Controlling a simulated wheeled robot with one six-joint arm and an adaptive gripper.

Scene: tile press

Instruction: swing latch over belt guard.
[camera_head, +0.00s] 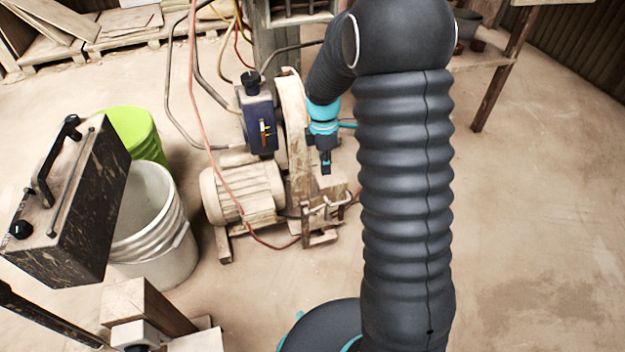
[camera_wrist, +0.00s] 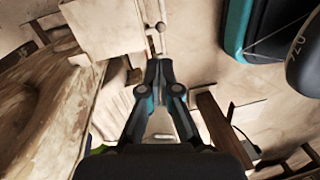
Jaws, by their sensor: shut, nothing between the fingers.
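The cream, dusty belt guard (camera_head: 292,115) stands upright beside the motor (camera_head: 240,190) in the head view. My gripper (camera_head: 326,168) points down just right of the guard, low over the machine's frame. In the wrist view my gripper (camera_wrist: 158,68) is shut and empty. A thin pale bar with a small round knob (camera_wrist: 160,27), possibly the latch, lies just beyond the fingertips; I cannot tell whether they touch it. A large pale curved surface (camera_wrist: 45,110), seemingly the guard, fills the left. The latch cannot be made out in the head view.
A dark blue box (camera_head: 259,115) is beside the guard, with red hoses and cables around it. A white bucket (camera_head: 150,225), a green bucket (camera_head: 132,130) and a dark case (camera_head: 65,205) stand left. A table leg (camera_head: 500,80) is back right. The right floor is clear.

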